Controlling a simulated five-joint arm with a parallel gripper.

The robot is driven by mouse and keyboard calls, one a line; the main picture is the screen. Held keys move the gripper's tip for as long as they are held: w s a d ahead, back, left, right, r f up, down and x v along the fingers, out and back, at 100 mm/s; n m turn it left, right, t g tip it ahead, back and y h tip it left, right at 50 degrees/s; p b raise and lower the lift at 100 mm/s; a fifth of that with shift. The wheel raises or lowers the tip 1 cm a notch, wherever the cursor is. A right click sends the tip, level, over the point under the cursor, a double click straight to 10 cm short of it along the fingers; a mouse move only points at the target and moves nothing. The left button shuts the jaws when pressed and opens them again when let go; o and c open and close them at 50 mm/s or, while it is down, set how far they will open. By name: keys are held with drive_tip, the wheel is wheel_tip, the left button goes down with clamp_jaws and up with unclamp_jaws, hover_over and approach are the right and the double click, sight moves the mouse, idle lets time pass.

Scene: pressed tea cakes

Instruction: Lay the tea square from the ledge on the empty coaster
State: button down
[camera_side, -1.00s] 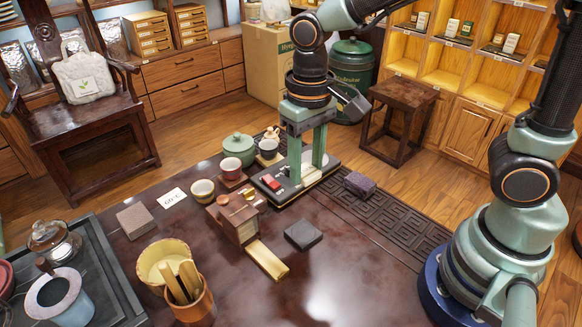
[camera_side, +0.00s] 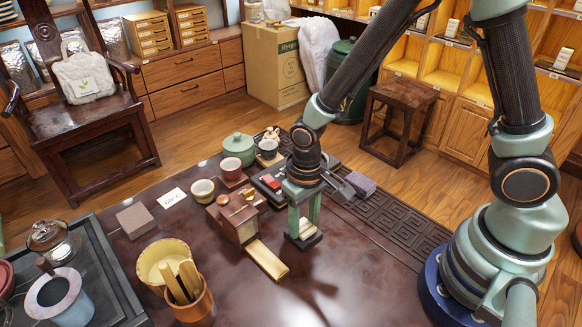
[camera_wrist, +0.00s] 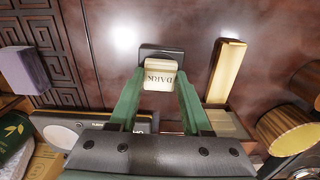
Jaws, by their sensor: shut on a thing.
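My gripper (camera_side: 303,232) is shut on a pale tea square (camera_wrist: 160,77), marked "DARK" on its face in the wrist view. It also shows in the side view, low between the fingers (camera_side: 305,226).
A pale bamboo strip (camera_side: 267,259) and a wooden box (camera_side: 237,220) stand close left of my gripper. Cups stand behind. The table front right is clear.

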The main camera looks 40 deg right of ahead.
sight(304, 226)
drive_tip(key=shift+f, duration=0.1)
drive_tip(key=shift+c, duration=1.8)
unclamp_jaws()
wheel_tip(304, 226, up, 12)
drive_tip(key=s+d+r+t, duration=0.2)
drive_tip(key=d+r+t, duration=0.3)
drive_tip(key=d+r, duration=0.6)
drive_tip(key=shift+d+t, duration=0.3)
drive_tip(key=shift+d, duration=0.2)
